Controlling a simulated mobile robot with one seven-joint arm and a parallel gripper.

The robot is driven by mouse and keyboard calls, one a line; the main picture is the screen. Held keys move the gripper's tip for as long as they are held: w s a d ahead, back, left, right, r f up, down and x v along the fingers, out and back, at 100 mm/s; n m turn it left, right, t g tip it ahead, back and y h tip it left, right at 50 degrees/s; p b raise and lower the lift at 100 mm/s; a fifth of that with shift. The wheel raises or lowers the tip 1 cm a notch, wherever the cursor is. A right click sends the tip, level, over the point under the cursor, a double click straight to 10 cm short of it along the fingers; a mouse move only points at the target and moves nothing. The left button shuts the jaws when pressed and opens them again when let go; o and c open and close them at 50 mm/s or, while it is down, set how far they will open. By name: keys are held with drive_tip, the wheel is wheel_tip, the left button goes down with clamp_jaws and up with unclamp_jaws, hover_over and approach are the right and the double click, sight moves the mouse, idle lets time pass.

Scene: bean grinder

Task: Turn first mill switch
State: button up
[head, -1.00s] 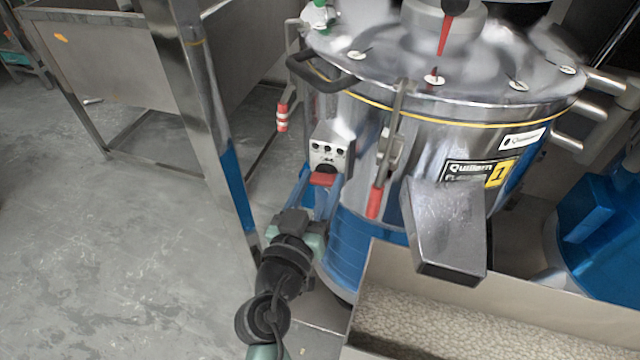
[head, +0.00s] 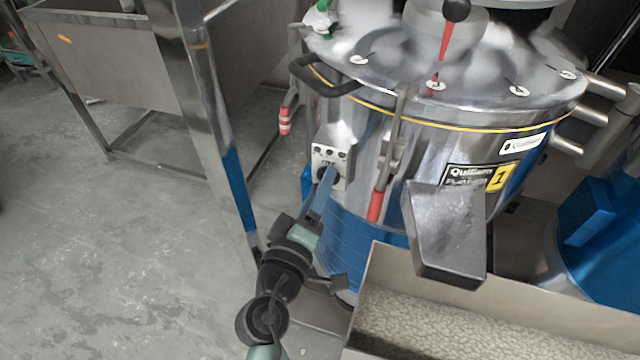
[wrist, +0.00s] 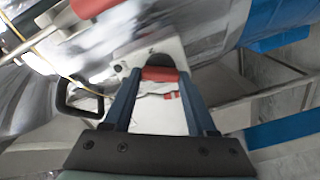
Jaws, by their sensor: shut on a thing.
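The first mill (head: 400,130) is a steel drum with a blue lower part and a yellow label with the number 1. Its switch box (head: 342,180) is a light grey panel with small dark buttons and a dark round knob on the drum's left side. In the wrist view the box (wrist: 172,46) shows at the top centre, with a red switch handle (wrist: 160,75) in front of the knob. My gripper (wrist: 160,76) is shut on this handle, one blue finger at each end of it. In the head view my gripper (head: 327,178) is turned edge-on and hides the handle.
A lever with a red grip (head: 375,205) hangs right of the switch box. A metal chute (head: 450,230) and a bin of beans (head: 480,335) are further right. A steel post (head: 205,110) stands close on the left. The floor at left is clear.

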drive_tip(key=n+p, duration=0.1)
drive_tip(key=n, duration=0.4)
drive_tip(key=shift+f, duration=0.1)
drive_tip(key=shift+n, duration=0.3)
idle(0.4)
drive_tip(key=o, duration=1.4)
drive_tip(key=shift+c, duration=0.2)
drive_tip(key=v, duration=1.3)
drive_tip(key=shift+b, duration=0.3)
